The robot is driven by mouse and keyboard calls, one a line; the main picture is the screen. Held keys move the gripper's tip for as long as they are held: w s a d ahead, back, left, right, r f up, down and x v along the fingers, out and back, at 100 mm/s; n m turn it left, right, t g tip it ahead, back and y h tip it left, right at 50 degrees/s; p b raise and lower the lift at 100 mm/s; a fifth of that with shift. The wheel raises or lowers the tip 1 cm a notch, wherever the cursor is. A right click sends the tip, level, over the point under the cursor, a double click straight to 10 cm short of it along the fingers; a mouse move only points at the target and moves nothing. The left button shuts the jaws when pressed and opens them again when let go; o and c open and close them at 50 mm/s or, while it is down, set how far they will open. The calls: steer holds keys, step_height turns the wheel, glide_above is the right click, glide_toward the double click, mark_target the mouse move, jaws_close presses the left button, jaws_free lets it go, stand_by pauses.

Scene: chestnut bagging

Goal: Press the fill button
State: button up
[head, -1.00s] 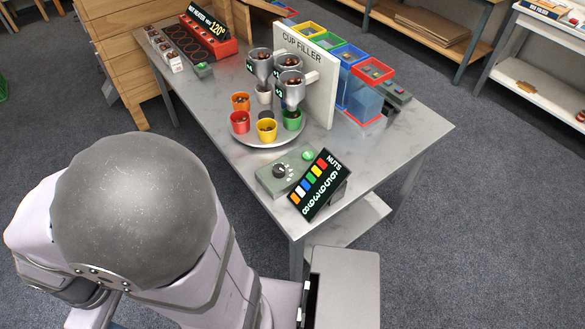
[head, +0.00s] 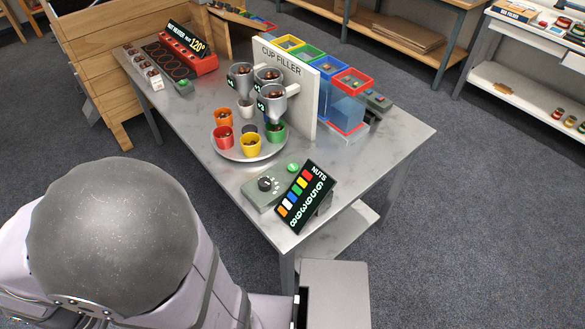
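The round green button (head: 293,167) sits at the back right corner of a grey-green control box (head: 258,193) near the front of the steel table. A black dial (head: 267,184) is on the same box. My gripper is not in view, so whether it is open or shut is hidden. Only my own arm shows, at the lower left, apart from the box in the picture. Nothing covers the button. The cup filler (head: 302,98) stands behind the box, with several metal funnels (head: 272,103) holding nuts above a round tray (head: 226,148) of coloured cups.
A tilted black NUTS sign (head: 304,197) with coloured bars and numbers stands just right of the control box. Coloured bins (head: 350,82) are behind the filler panel. A red nut heater (head: 187,58) sits at the far left. The tabletop right of the sign (head: 375,150) is clear.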

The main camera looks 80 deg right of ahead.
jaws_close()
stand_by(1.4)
